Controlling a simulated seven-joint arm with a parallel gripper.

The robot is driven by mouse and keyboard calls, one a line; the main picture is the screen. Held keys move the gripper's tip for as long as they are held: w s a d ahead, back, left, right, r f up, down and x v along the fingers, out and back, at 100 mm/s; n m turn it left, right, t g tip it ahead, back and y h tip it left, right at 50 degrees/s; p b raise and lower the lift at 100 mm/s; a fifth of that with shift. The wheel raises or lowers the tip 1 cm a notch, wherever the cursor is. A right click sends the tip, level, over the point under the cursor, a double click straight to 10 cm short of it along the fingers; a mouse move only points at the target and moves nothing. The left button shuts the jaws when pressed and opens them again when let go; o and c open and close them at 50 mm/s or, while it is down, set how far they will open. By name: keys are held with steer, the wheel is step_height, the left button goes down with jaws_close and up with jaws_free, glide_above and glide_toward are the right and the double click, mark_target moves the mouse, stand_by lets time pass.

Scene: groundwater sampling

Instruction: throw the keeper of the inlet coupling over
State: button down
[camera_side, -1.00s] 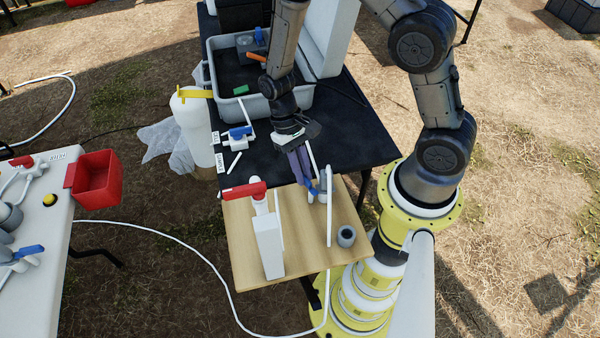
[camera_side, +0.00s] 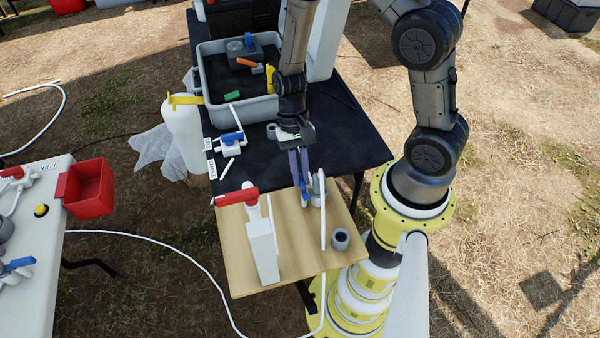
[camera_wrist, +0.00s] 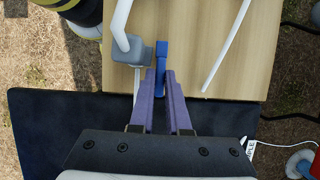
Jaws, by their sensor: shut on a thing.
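A grey coupling (camera_side: 317,188) with white tube on it stands on the wooden board, and it also shows in the wrist view (camera_wrist: 134,53). Its blue keeper (camera_wrist: 161,58) is a short lever beside the grey body. It also shows in the side view (camera_side: 305,197), low beside the coupling. My gripper (camera_wrist: 160,82) is shut on the keeper, with the two purple fingers on either side of it. In the side view my gripper (camera_side: 303,181) reaches down from the back of the board. The fingertips partly hide the keeper there.
A white stand with a red lever (camera_side: 238,196) is left on the wooden board (camera_side: 245,275). A grey cup (camera_side: 340,239) stands at its right front. Behind are a blue-levered valve (camera_side: 232,140), a grey tub (camera_side: 210,103) and a white canister (camera_side: 185,135).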

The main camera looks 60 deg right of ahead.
steer(key=c, duration=0.9)
jaws_free()
steer(key=v, duration=1.4)
steer(key=shift+a, duration=0.15)
steer(key=s+a+r+n+t+h, duration=0.1)
steer(key=s+r+n+t, duration=0.1)
steer(key=r, duration=0.5)
steer(key=s+a+r+n+t+h, duration=0.1)
steer(key=s+a+r+t, duration=0.15)
steer(key=r, duration=0.35)
steer(key=s+r+n+t, duration=0.1)
steer(key=s+n, duration=0.1)
steer(key=s+d+r+n+t+h, duration=0.1)
steer(key=s+n+t, duration=0.1)
steer(key=s, duration=0.1)
steer(key=s+n+t, duration=0.1)
steer(key=s+n, duration=0.1)
steer(key=s, duration=0.1)
steer(key=shift+d+r, duration=0.35)
steer(key=shift+r, duration=0.05)
